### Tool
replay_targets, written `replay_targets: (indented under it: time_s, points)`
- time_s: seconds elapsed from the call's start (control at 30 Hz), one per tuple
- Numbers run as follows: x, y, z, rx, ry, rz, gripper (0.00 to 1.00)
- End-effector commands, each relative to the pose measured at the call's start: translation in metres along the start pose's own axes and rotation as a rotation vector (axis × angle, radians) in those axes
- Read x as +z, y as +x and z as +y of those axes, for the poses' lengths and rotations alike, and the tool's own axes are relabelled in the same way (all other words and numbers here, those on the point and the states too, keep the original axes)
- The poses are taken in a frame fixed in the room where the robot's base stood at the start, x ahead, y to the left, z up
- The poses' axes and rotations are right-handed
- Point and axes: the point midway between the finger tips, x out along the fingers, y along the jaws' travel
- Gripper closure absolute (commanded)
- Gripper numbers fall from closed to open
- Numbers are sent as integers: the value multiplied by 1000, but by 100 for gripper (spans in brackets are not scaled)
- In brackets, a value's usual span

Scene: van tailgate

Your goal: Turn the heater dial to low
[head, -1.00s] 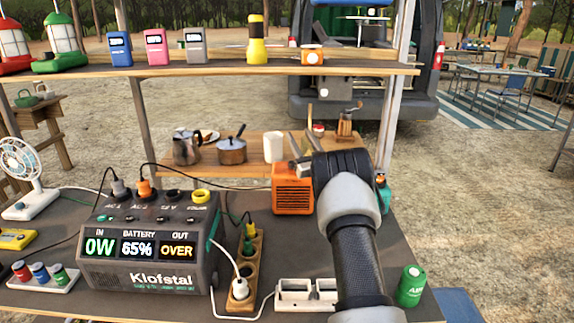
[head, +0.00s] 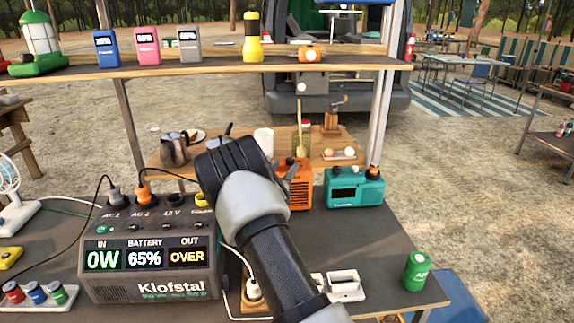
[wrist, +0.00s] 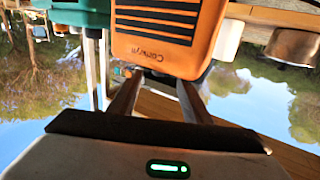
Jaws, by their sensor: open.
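An orange box with a dark slatted front (head: 299,187), which looks like the heater, stands on the grey counter right of the power station. In the wrist view the orange box (wrist: 168,28) fills the upper middle, upside down, with its grille and a maker's name showing. I cannot make out its dial in either view. My gripper (head: 284,166) is beside the box's upper left part in the head view, partly hidden by my wrist. In the wrist view my gripper (wrist: 165,78) has its two fingers apart, close to the box, with nothing between them.
The power station (head: 150,258) stands at the left, reading 65% and OVER. A teal radio-like box (head: 354,188) stands just right of the orange box. A green can (head: 416,271) is near the right edge. A shelf (head: 200,69) with several devices crosses above.

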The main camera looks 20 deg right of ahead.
Motion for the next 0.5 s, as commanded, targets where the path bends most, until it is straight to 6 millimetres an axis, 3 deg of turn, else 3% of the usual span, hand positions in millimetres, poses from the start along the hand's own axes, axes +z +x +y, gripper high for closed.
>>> replay_targets:
  time_s: [0.2, 0.5]
  points:
    - [0, 27, 0, 0, 1, 1, 56]
    - [0, 33, 0, -1, 1, 1, 56]
